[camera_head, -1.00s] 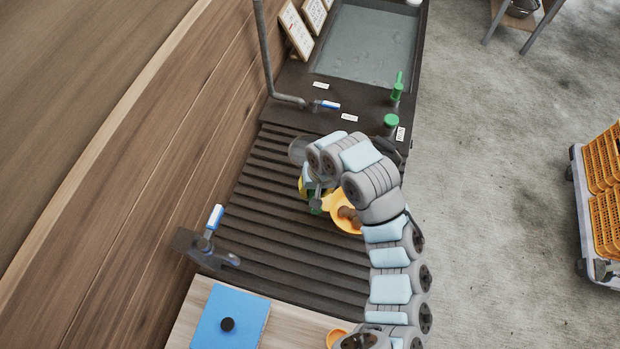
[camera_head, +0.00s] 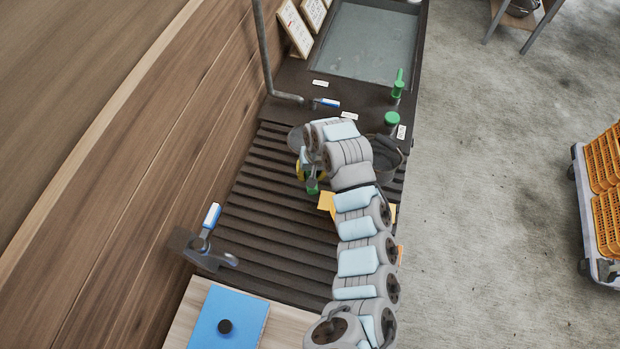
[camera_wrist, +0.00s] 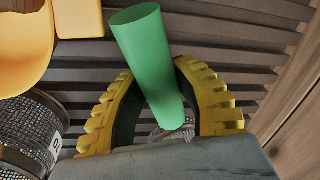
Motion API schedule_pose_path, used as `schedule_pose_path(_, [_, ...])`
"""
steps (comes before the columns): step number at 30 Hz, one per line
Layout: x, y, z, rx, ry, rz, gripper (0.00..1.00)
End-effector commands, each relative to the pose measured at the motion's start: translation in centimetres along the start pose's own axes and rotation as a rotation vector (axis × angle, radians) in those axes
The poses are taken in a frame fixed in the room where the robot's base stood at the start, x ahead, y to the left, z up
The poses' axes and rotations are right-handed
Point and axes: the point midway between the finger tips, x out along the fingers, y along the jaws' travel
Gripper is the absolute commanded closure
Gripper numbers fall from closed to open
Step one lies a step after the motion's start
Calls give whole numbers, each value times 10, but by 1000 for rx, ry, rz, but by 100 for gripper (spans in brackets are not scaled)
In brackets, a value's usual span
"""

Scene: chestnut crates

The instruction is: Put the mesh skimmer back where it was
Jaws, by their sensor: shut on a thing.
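The mesh skimmer's green handle (camera_wrist: 150,60) stands tilted between the yellow ridged fingers of my gripper (camera_wrist: 165,100) in the wrist view. The fingers are shut on it. A small patch of wire mesh shows beyond the handle, between the fingers; most of the mesh head is hidden. In the head view, my gripper (camera_head: 308,178) is over the dark slatted counter (camera_head: 262,215), with the green handle (camera_head: 312,187) visible below my wrist. I cannot tell whether the skimmer touches the slats.
A yellow-orange scoop-like container (camera_head: 326,203) is partly hidden under my arm. A dark bucket (camera_head: 388,160) stands right of my gripper. A sink (camera_head: 370,45) and green-topped items (camera_head: 391,119) lie farther back. A tap (camera_head: 205,245) is at left. A labelled mesh container (camera_wrist: 30,125) is near my gripper.

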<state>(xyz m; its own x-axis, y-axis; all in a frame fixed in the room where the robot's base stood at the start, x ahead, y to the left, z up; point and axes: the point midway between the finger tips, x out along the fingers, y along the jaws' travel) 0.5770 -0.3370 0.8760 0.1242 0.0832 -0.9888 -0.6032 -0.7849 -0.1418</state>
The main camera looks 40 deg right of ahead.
Motion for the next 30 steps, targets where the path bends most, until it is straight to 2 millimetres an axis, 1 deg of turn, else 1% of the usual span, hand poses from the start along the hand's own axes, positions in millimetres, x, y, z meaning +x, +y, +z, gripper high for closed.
schedule_pose_path(8, [7,0,-5,-2,-1,1,100])
schedule_pose_path(12, [26,3,-4,1,-2,0,100])
schedule_pose_path(15, [36,5,-3,-1,-2,2,100])
schedule_pose_path(28, [41,6,-4,-1,0,2,100])
schedule_pose_path(29, [41,6,-4,-1,0,2,64])
schedule_pose_path(30, [41,6,-4,-1,0,2,52])
